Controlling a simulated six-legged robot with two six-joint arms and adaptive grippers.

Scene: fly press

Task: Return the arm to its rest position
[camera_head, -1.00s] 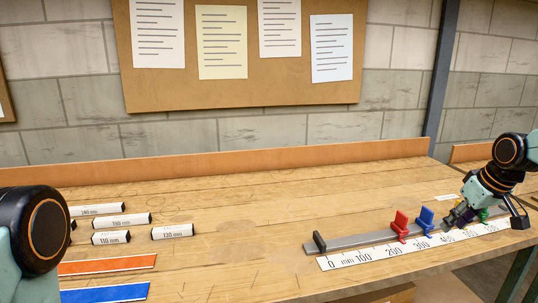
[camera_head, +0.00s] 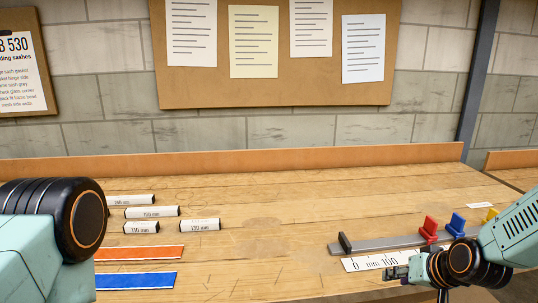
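My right gripper (camera_head: 418,284) is at the lower right, near the bench's front edge. Its fingers look spread apart, with nothing seen between them; one finger runs to the bottom edge of the picture. My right arm hides part of the white scale strip (camera_head: 362,265). At the left only a joint of my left arm (camera_head: 85,220) shows, and its gripper is out of the picture.
A grey rail (camera_head: 385,243) carries a black end stop (camera_head: 345,243), a red stop (camera_head: 429,229), a blue one (camera_head: 456,224) and a yellow one (camera_head: 491,214). Several labelled white bars (camera_head: 200,225) lie left, behind orange (camera_head: 140,253) and blue strips (camera_head: 137,281). The bench middle is clear.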

